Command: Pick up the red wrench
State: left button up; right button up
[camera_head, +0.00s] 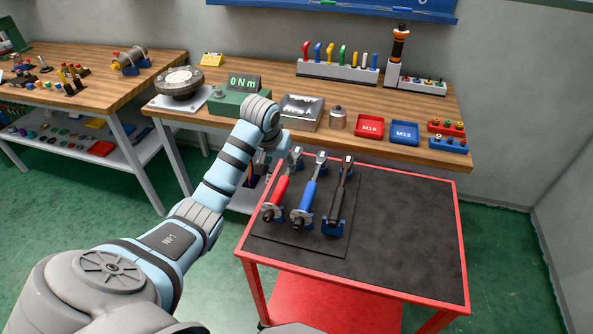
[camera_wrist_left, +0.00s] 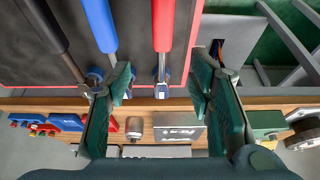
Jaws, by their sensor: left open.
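The red wrench (camera_head: 278,190) lies leftmost of three wrenches on a dark mat on the red-framed cart. In the left wrist view its red handle (camera_wrist_left: 163,25) runs down from the top edge, and its metal head shows between my fingers. My left gripper (camera_head: 268,155) is over the cart's far left edge, by the wrench's head; the arm partly hides it in the head view. In the wrist view the left gripper (camera_wrist_left: 162,72) is open, with a finger on each side of the wrench and visible gaps. My right gripper is not in view.
The blue wrench (camera_head: 309,190) and black wrench (camera_head: 341,190) lie just right of the red one. The right part of the cart top (camera_head: 410,230) is clear. Behind stands a wooden workbench (camera_head: 390,146) with a 0 Nm display (camera_head: 244,83), trays and tools.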

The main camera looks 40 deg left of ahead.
aim_at(283, 179)
pick_arm(q)
jog(key=x, duration=0.2)
jog(key=b+x, duration=0.1)
jog(key=x, duration=0.1)
jog(key=s+x, duration=0.1)
jog(key=x, duration=0.1)
jog(key=shift+w+f+b, duration=0.1)
jog(key=shift+f+b, duration=0.25)
jog(key=shift+f, duration=0.25)
jog(key=b+x, duration=0.1)
jog(key=x, duration=0.2)
jog(key=b+x, duration=0.1)
jog(key=x, duration=0.2)
jog(key=shift+w+a, duration=0.2)
jog(key=shift+w, duration=0.2)
jog(key=shift+s+r, duration=0.1)
jog(key=shift+r, duration=0.05)
jog(key=shift+c, duration=0.3)
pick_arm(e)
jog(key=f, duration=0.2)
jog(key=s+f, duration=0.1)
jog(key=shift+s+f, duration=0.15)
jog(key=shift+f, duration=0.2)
pick_arm(q)
grip_shut()
